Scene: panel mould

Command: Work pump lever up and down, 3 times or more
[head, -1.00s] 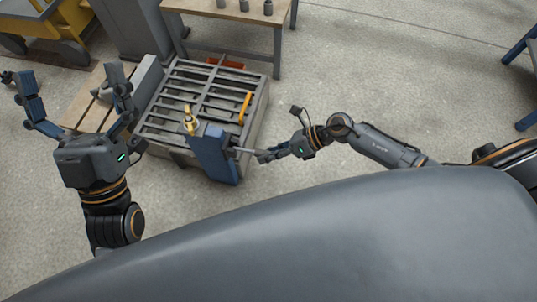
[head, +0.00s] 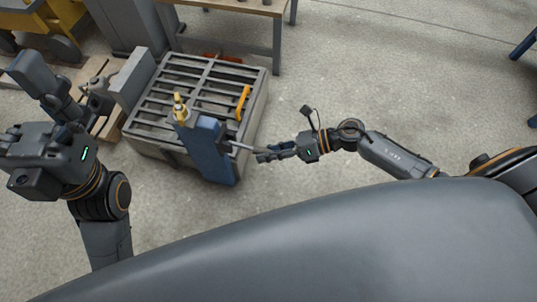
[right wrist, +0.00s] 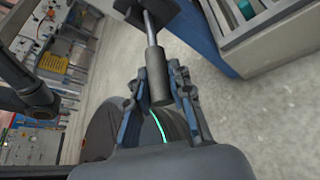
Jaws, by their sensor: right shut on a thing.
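The pump is a blue upright box (head: 209,153) at the front of a grey slatted mould, with a brass fitting (head: 181,108) beside its top. Its lever (head: 241,147) is a thin metal rod sticking out to the right. In the right wrist view the lever's dark cylindrical grip (right wrist: 150,66) lies between the fingers. My right gripper (head: 265,153) is shut on this grip; it also shows in the right wrist view (right wrist: 163,85). My left gripper (head: 68,88) is open and empty at the left, apart from the pump.
The slatted mould (head: 200,88) has an orange handle (head: 243,103) on its right side. A wooden pallet (head: 108,122) lies at its left. A workbench (head: 232,6) stands behind. The floor at the right is clear.

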